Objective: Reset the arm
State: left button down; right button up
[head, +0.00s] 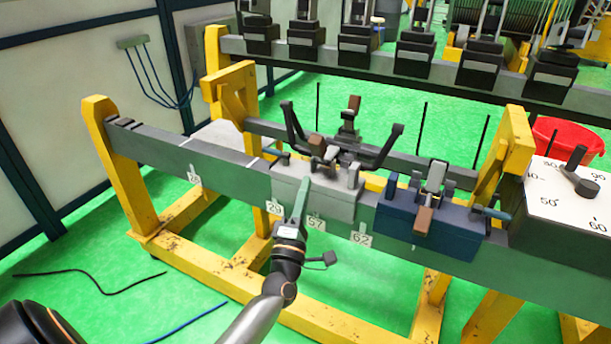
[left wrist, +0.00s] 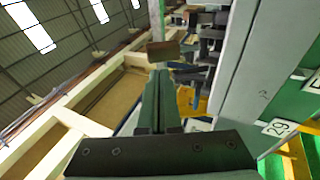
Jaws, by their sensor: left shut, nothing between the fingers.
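My left gripper (head: 303,190) reaches in from the bottom of the head view. Its long green fingers lie together, with nothing between them. They are in front of the grey clamp block (head: 325,198) on the green rail, near the number plates. I cannot tell whether the fingertips touch the block or its levers. In the left wrist view the shut fingers (left wrist: 157,85) point up the picture, with a brown block (left wrist: 163,52) just past their tips. My right gripper is not in view.
A blue clamp block (head: 430,220) sits on the rail (head: 230,182) to the right. A dial box (head: 570,200) with a knob stands at the far right. Yellow legs (head: 125,165) hold the rail. A red tub (head: 565,138) stands behind. Cables lie on the green floor at left.

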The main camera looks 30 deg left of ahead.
pick_arm(q)
jog(key=v, duration=0.6)
jog(key=shift+d+f+b, duration=0.2)
jog(key=shift+f+b, duration=0.15)
jog(key=shift+f, duration=0.15)
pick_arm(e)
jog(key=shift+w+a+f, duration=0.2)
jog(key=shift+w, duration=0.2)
pick_arm(q)
jog(key=shift+s, duration=0.1)
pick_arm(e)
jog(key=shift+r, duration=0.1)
